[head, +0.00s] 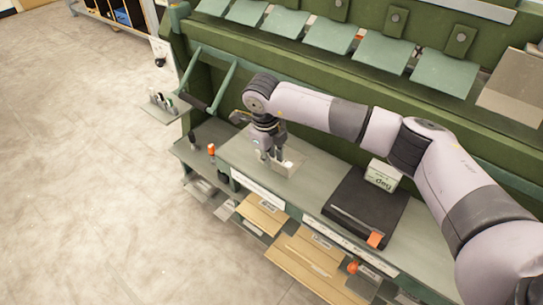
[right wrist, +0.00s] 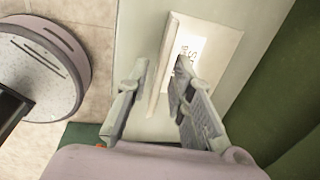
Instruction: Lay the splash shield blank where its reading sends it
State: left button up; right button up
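The splash shield blank (head: 290,163) looks like a small pale bent sheet with a white label, lying on the left part of the grey-green bench top (head: 237,150). In the right wrist view the blank (right wrist: 222,42) shows an upright lip and part of its printed label; the text is too cut off to read. My right gripper (head: 272,160) points down over the blank. In the right wrist view its fingers (right wrist: 160,65) stand apart on either side of the lip, with gaps visible. A pale display box (head: 383,174) marked "deg" stands on a black plate (head: 345,215). My left gripper is out of view.
A green machine (head: 330,70) with a row of hanging plates runs behind the bench. Below the bench front are labelled shelves with tan sheets (head: 262,213). An orange-topped item (head: 211,150) stands at the bench's left end. Open floor (head: 80,180) lies left.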

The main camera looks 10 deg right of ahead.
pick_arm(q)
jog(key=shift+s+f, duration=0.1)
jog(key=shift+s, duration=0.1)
pick_arm(e)
jog(key=shift+r, duration=0.15)
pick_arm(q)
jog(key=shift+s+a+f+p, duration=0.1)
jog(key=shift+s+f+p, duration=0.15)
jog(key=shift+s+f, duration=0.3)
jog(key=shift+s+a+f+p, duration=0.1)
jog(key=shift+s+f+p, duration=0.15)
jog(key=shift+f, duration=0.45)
pick_arm(e)
notch_tip(320, 180, up, 12)
jog(key=s+a, duration=0.1)
jog(key=shift+a, duration=0.15)
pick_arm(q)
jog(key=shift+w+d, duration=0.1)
